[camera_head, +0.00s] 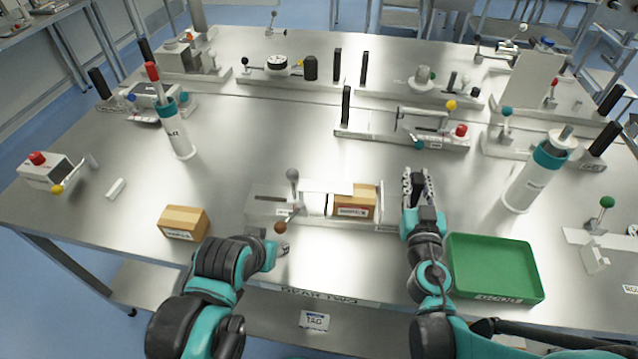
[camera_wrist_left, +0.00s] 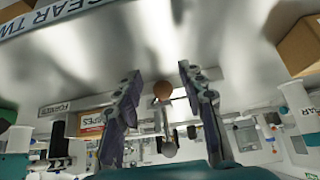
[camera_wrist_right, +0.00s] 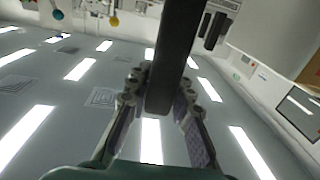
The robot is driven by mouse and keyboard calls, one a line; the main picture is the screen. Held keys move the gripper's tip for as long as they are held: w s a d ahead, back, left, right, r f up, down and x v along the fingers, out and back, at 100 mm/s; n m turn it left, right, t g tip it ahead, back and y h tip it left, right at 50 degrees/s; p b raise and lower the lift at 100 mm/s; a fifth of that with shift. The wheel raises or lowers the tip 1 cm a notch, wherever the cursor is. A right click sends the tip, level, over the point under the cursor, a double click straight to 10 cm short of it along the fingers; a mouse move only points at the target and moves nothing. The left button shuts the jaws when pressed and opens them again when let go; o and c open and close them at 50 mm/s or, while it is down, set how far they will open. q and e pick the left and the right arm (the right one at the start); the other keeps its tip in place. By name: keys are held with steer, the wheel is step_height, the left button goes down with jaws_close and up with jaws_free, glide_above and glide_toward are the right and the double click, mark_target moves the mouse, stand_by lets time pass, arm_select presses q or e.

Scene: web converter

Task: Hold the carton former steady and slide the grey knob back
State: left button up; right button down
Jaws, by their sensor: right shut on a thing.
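The carton former (camera_head: 262,206) lies mid-table, a low metal fixture with a brown carton (camera_head: 352,204) in its right part. A grey knob (camera_head: 292,175) tops a lever at its left part. A brown ball (camera_head: 280,228) sits on its near side and shows between the fingertips in the left wrist view (camera_wrist_left: 162,90). My right gripper (camera_head: 418,180) is at the former's right end, shut on a dark upright bar, seen in the right wrist view (camera_wrist_right: 172,70). My left gripper (camera_head: 272,254) is open and empty, just in front of the brown ball; its fingers (camera_wrist_left: 158,85) are apart.
A green tray (camera_head: 492,268) lies right of my right arm. A loose brown carton (camera_head: 184,222) sits left of the former. White bottles with teal bands (camera_head: 178,135) (camera_head: 535,180) stand at both sides. Other fixtures (camera_head: 400,132) fill the back. The table's front edge is close.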

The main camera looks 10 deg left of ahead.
arm_select(q)
steer(key=shift+f, duration=0.1)
steer(key=shift+f, duration=0.1)
jaws_close()
steer(key=shift+s+a+f+m+y, duration=0.15)
steer(key=shift+a+f+m+y, duration=0.35)
steer(key=shift+m+y, duration=0.35)
steer(key=a+r+m+y, duration=0.1)
steer(key=m+y, duration=0.1)
steer(key=w+a+r+m+y, duration=0.1)
steer(key=shift+w+a+m+t+y, duration=0.2)
steer(key=shift+m+t+y, duration=0.15)
steer(key=shift+t, duration=0.05)
step_height(320, 180, up, 6)
steer(key=w+d+r+m+t+y, duration=0.1)
steer(key=w+d+m+t+y, duration=0.1)
steer(key=w+m+t+y, duration=0.15)
steer(key=d+m+t, duration=0.1)
steer(key=d+t, duration=0.3)
steer(key=d, duration=0.8)
steer(key=shift+r, duration=0.25)
steer(key=shift+w+h, duration=0.15)
steer(key=shift+h, duration=0.1)
